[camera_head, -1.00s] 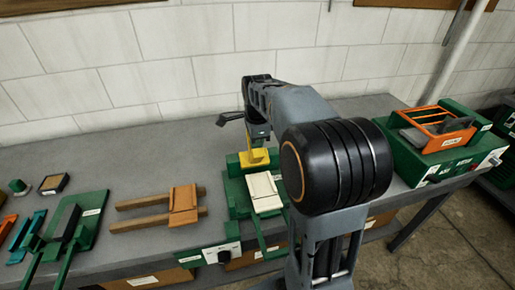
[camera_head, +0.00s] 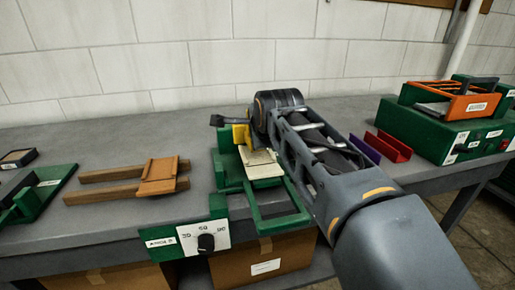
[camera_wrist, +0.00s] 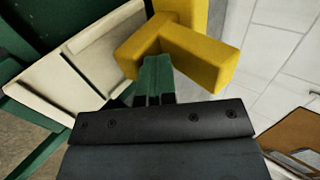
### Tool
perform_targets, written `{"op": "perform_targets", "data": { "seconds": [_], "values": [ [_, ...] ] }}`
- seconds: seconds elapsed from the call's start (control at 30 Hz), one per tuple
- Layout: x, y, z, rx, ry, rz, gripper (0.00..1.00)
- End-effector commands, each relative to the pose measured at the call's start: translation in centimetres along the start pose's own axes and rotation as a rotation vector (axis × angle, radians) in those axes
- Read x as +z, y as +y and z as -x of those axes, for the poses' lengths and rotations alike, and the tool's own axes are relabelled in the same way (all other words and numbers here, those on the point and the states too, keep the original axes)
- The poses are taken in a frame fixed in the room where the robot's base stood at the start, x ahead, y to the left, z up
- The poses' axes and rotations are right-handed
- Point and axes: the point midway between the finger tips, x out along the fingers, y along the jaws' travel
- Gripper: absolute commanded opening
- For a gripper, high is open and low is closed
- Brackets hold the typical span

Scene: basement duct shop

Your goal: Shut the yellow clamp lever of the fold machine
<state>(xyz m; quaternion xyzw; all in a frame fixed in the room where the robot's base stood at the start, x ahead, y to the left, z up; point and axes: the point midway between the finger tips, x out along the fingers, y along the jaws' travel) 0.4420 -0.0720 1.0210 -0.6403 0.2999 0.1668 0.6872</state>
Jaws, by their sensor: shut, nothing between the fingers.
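The green fold machine (camera_head: 226,172) stands at the front edge of the grey bench in the head view, with a cream plate (camera_head: 262,168) on it. Its yellow clamp lever (camera_head: 240,134) is at the back of the machine, partly hidden by my arm. In the wrist view the yellow lever (camera_wrist: 195,55) fills the upper middle, and the cream plate (camera_wrist: 90,62) lies to its left. My gripper (camera_wrist: 156,62) is shut and empty, its green fingertips right at the lever's near edge. I cannot tell whether they touch it. The head view hides the fingertips.
A dial panel (camera_head: 205,242) faces forward below the machine. An orange-brown piece on wooden bars (camera_head: 158,178) lies to the left. Purple (camera_head: 362,148) and red channels (camera_head: 388,146) and a green box with an orange frame (camera_head: 440,130) are at right. A white block wall stands behind.

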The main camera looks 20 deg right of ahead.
Motion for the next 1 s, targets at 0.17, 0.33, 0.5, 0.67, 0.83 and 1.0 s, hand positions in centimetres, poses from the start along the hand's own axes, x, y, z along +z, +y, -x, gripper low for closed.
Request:
{"op": "perform_targets", "data": {
  "seconds": [0.17,0.33,0.5,0.67,0.83,1.0],
  "values": [
    [0.00,1.47,-0.74,-0.074,0.000,0.000,0.00],
    [-0.01,1.67,-0.72,-0.118,0.000,0.000,0.00],
    [-0.01,1.67,-0.68,-0.138,0.000,0.000,0.00],
    [-0.01,1.62,-0.64,-0.142,0.000,0.000,0.00],
    [-0.01,1.61,-0.63,-0.141,0.000,0.000,0.00],
    [-0.01,1.62,-0.63,-0.141,0.000,0.000,0.00]
  ]
}}
